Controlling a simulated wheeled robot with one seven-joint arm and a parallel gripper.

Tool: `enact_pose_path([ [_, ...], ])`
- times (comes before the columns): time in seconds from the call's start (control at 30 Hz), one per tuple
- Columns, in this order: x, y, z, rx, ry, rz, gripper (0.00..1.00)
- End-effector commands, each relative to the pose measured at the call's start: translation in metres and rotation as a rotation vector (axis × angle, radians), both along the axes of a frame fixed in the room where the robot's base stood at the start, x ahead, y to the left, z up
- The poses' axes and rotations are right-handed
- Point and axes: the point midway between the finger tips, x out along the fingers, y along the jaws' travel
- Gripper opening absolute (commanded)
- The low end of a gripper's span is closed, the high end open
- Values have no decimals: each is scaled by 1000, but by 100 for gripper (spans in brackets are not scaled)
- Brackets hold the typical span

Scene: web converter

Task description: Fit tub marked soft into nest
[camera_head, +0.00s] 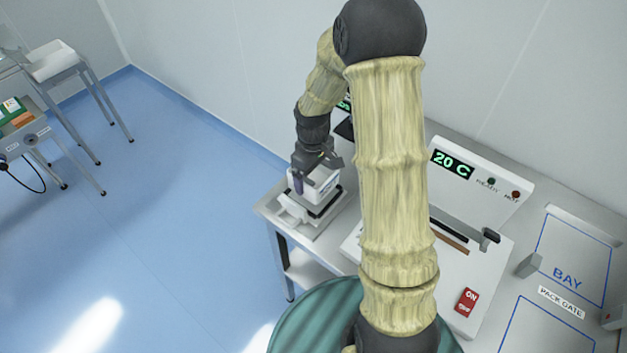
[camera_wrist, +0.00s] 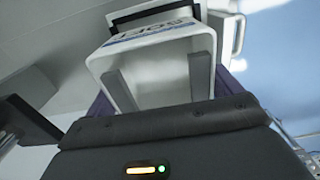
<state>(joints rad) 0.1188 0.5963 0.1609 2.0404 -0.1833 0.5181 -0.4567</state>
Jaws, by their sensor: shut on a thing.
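A white tub (camera_head: 316,183) is held in my gripper (camera_head: 313,178) at the left end of the bench. In the wrist view the tub (camera_wrist: 151,52) shows its open side towards me, with blue lettering on one face, upside down and only partly legible. The fingers of my gripper (camera_wrist: 160,82) are shut on the tub. The nest (camera_head: 325,206), a black-edged seat on a pale base, lies directly below the tub. A dark frame shows beyond the tub in the wrist view. I cannot tell whether the tub touches the nest or is above it.
A machine with a "20 C" display (camera_head: 452,163) and a red ON/OFF switch (camera_head: 467,300) stands to the right. Further right is a marked BAY area (camera_head: 573,255) and a PACK DATE label (camera_head: 562,303). Steel tables stand at far left, with open blue floor between.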

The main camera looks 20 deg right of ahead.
Motion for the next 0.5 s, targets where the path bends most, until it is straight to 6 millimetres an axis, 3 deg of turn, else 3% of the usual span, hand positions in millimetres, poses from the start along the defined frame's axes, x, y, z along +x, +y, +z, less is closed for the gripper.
enact_pose_path([
  [0.23, -1, -1, -30, 0, 4, -2, 67],
  [0.5, -1, -4, -35, 0, 1, -8, 67],
])
